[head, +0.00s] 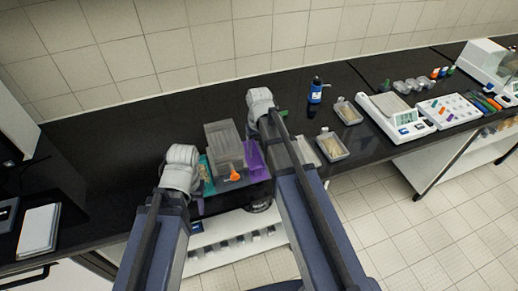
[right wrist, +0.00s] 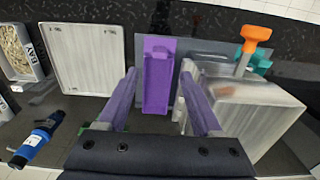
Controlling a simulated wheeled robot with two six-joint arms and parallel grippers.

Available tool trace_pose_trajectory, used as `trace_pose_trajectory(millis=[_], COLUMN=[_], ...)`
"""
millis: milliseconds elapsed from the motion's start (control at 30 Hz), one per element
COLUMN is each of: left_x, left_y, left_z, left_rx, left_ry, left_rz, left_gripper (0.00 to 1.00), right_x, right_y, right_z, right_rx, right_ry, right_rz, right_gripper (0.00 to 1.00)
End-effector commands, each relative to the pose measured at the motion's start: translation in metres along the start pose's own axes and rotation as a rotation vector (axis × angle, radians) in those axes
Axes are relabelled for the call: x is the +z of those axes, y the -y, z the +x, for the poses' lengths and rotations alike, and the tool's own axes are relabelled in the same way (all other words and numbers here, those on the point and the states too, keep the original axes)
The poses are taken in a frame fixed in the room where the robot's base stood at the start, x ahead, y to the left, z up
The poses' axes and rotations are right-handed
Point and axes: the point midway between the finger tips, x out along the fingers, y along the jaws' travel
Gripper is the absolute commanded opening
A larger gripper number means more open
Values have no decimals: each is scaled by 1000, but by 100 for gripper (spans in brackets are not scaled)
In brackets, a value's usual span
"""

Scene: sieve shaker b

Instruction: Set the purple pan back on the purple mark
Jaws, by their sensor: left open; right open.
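The purple pan (right wrist: 158,80) lies ahead of my right gripper (right wrist: 160,72) in the right wrist view, between its two spread fingers. The fingers are open and I see no contact with the pan. In the head view purple (head: 253,158) shows just right of the grey shaker box (head: 225,145), below my right wrist. My right fingers are mostly hidden there by the arm. My left gripper (head: 181,168) is left of the box, its fingertips hidden. I cannot make out the purple mark.
The metal box (right wrist: 245,115) with an orange knob (right wrist: 256,36) and a teal part (right wrist: 262,61) stands close right of the pan. A pale square plate (right wrist: 82,60), a grain tray (right wrist: 18,50) and a blue bottle (right wrist: 40,138) are at left. A white balance (head: 393,115) stands farther right.

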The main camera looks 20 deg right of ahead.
Motion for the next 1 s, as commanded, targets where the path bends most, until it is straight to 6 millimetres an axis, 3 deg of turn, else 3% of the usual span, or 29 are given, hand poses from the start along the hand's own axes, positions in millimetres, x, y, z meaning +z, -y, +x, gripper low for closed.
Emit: trace_pose_trajectory(millis=[33, 133, 433, 567, 733, 900, 1000], left_x=[1, 1, 1, 1, 1, 1, 1], left_y=[1, 2, 2, 2, 2, 2, 2], left_z=[-14, -22, -24, -24, -24, -24, -24], left_rx=[1, 1, 1, 1, 1, 1, 1], left_ry=[0, 0, 0, 0, 0, 0, 0], left_rz=[-2, -4, -6, -6, -6, -6, -6], left_gripper=[50, 50, 50, 50, 50, 50, 50], right_x=[0, 0, 8, 44, 104, 147, 156], right_y=[0, 0, 9, 50, 104, 133, 140], right_z=[-14, -23, -25, -25, -26, -26, -26], right_rx=[0, 0, 3, 21, 60, 90, 100], right_ry=[0, 0, 3, 16, 36, 44, 47], right_rz=[0, 0, -13, -81, -191, -268, -287], right_gripper=[67, 67, 67, 67, 67, 67, 67])
